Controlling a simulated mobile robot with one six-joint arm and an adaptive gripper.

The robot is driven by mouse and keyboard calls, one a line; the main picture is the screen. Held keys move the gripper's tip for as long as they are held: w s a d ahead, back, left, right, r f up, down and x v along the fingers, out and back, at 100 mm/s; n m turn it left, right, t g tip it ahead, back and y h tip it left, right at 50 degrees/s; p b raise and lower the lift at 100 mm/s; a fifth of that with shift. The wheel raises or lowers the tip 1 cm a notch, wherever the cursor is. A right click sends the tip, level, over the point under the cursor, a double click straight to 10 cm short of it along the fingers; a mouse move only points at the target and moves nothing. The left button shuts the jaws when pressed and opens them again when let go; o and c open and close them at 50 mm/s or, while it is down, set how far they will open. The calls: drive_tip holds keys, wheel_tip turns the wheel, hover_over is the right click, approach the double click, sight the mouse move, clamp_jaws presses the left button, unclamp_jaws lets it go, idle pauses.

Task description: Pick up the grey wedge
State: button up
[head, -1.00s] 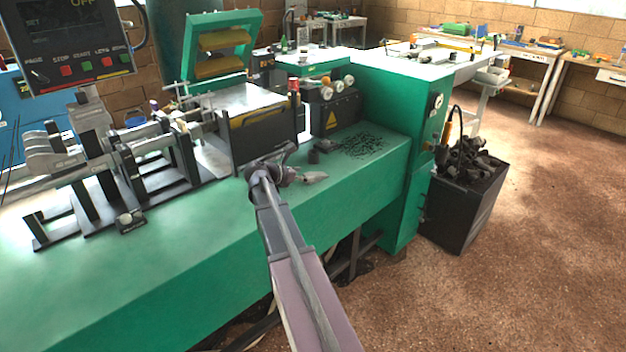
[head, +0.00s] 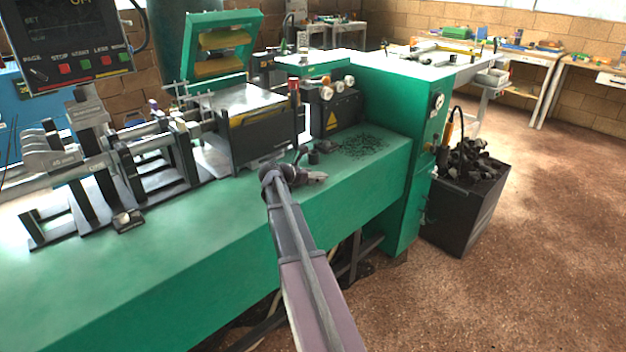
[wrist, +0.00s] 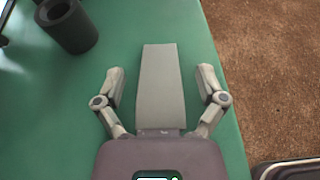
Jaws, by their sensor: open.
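The grey wedge (wrist: 158,85) lies on the green machine bench (wrist: 225,140) in the wrist view. It is a long light-grey tapered block. My gripper (wrist: 160,82) is open, with one finger on each side of the wedge. A strip of green shows between each finger and the wedge, so neither finger appears to touch it. In the head view my gripper (head: 318,178) is low over the bench near its front edge, and I cannot make out the wedge there.
A dark hollow cylinder (wrist: 67,25) stands on the bench left of the wedge; it also shows in the head view (head: 313,157). Dark bits (head: 362,146) are scattered on the bench. A black bin (head: 465,205) stands on the floor at right. The bench's front edge is close.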

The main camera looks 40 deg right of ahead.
sight(315, 174)
idle(0.3)
drive_tip(key=c, duration=1.1)
drive_tip(key=shift+r, duration=0.15)
drive_tip(key=shift+c, duration=0.2)
wheel_tip(315, 174, up, 3)
drive_tip(key=p, duration=0.3)
drive_tip(key=shift+r+p, duration=0.2)
drive_tip(key=shift+p, duration=0.1)
drive_tip(key=s+d+r+p, duration=0.1)
drive_tip(key=s+d, duration=0.2)
drive_tip(key=s, duration=1.2)
drive_tip(key=shift+s+d+r, duration=0.15)
drive_tip(key=shift+s+r, duration=0.05)
drive_tip(key=shift+s, duration=0.15)
